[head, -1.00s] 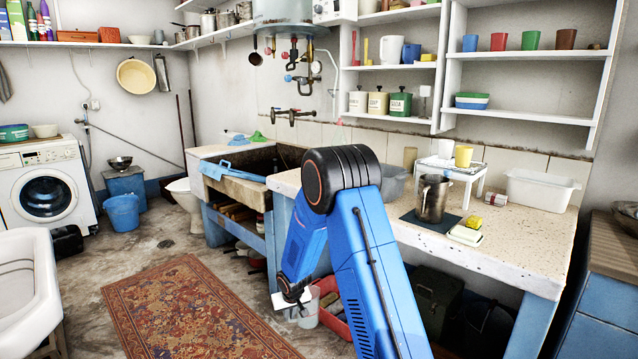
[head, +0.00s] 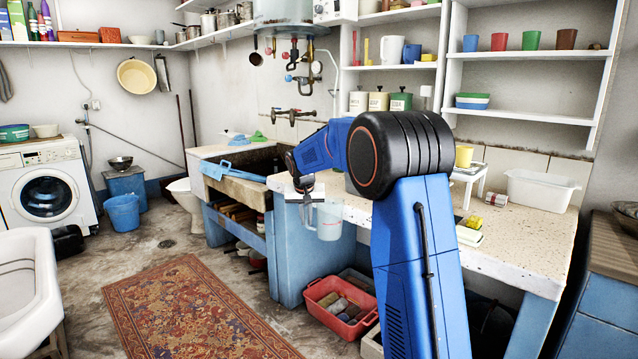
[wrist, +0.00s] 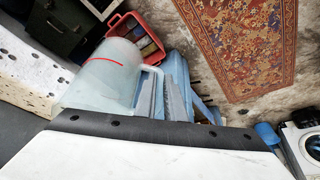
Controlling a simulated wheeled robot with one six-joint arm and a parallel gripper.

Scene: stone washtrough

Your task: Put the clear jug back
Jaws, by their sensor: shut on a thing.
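The clear jug (head: 329,222) hangs from my gripper (head: 306,197) in the head view, in front of the worktop's front edge at about its height. It looks roughly upright there, with a red mark on its side. My gripper is shut on the jug at its handle side, but the exact grip is small and partly hidden. In the wrist view the jug (wrist: 100,82) shows beyond the dark-edged finger, with its handle to the right and a red line across its wall.
The speckled worktop (head: 520,235) holds a white tub (head: 541,189), a yellow cup (head: 464,157) on a small white stand, and a sponge. My arm hides part of it. A red crate (head: 318,292) stands on the floor below. Wall shelves hold several cups and tins.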

